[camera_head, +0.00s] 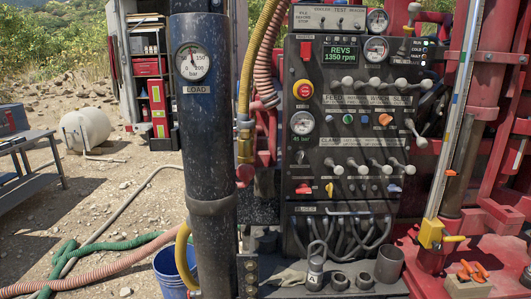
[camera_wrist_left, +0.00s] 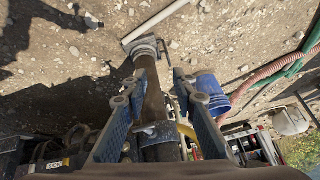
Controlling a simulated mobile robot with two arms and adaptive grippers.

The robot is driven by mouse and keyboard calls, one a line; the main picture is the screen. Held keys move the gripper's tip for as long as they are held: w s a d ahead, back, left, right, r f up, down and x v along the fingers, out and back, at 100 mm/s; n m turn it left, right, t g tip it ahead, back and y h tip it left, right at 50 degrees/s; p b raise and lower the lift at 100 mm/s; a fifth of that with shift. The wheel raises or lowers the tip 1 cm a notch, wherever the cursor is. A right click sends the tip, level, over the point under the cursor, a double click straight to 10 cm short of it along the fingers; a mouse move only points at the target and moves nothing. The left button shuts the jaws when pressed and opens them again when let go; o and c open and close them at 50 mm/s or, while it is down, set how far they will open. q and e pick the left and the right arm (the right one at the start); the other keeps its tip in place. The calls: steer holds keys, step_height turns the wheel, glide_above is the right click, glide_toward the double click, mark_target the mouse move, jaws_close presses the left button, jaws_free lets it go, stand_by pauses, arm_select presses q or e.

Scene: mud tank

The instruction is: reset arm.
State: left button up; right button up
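My left gripper (camera_wrist_left: 165,72) shows only in the left wrist view. Its two blue-grey fingers are spread apart, with a clear gap between the tips. A dark pipe (camera_wrist_left: 153,100) is seen through the gap, and I cannot tell how far beyond the fingers it lies. Nothing is visibly held. Neither gripper shows in the head view, and my right gripper is in neither view.
A control panel (camera_head: 318,120) with levers and a "REVS 1350 rpm" display stands ahead. A dark column (camera_head: 208,130) with a LOAD gauge (camera_head: 192,62) stands left of it. A blue bucket (camera_head: 172,270), hoses (camera_head: 105,273) and a bench (camera_head: 30,150) occupy the left.

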arm_select(q)
steer(key=s+d+f+g+b, duration=0.1)
steer(key=s+f, duration=0.4)
steer(key=s, duration=0.6)
steer(key=s+d+f+g+b, duration=0.1)
steer(key=s+f, duration=0.4)
steer(key=s, duration=0.6)
steer(key=s+d+f+g+b, duration=0.2)
steer(key=s+f, duration=0.3)
steer(key=s, duration=0.7)
steer(key=shift+d+f+g, duration=0.15)
steer(key=shift+d+g, duration=0.35)
steer(key=shift+g, duration=0.4)
